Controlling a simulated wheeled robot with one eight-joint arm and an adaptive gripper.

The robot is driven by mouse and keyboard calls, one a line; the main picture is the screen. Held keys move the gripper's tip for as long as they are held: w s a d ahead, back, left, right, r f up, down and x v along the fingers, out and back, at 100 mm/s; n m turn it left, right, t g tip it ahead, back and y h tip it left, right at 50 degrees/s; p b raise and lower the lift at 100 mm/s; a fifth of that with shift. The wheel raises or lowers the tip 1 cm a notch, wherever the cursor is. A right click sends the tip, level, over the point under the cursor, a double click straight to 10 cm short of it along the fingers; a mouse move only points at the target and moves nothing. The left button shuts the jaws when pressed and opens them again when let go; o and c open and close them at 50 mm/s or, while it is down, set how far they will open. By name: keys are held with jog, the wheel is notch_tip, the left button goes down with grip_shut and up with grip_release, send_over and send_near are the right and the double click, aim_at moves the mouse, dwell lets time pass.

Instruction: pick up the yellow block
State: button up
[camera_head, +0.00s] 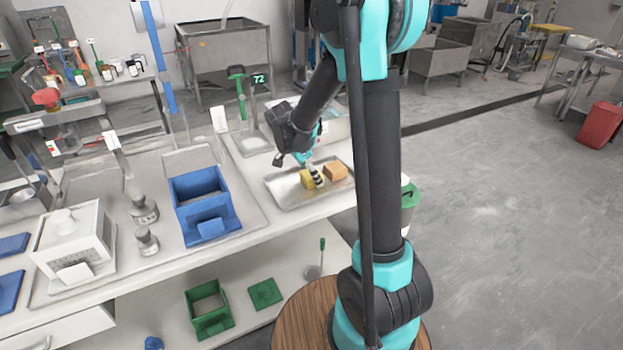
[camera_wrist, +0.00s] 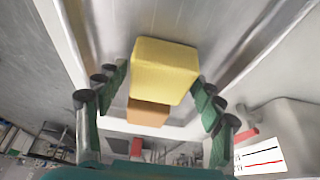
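The yellow block (camera_head: 308,179) sits on a shallow metal tray (camera_head: 288,194) on the white table, just left of an orange block (camera_head: 336,172). My gripper (camera_head: 314,172) is low over the tray at the yellow block and partly covers it. In the wrist view, the yellow block (camera_wrist: 165,70) lies between the two fingers of my gripper (camera_wrist: 160,84), one on each side. The fingers are spread, with small gaps showing beside the block. The orange block (camera_wrist: 148,112) shows behind it, partly hidden.
A blue open box (camera_head: 205,205), two metal weights (camera_head: 145,225) and a white box (camera_head: 75,240) stand to the left. A green-handled tool (camera_head: 238,90) stands behind the tray. Green parts (camera_head: 208,310) lie on the lower shelf.

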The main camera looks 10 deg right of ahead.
jog(key=c, duration=0.9)
jog(key=shift+c, duration=0.3)
jog(key=shift+r, duration=0.15)
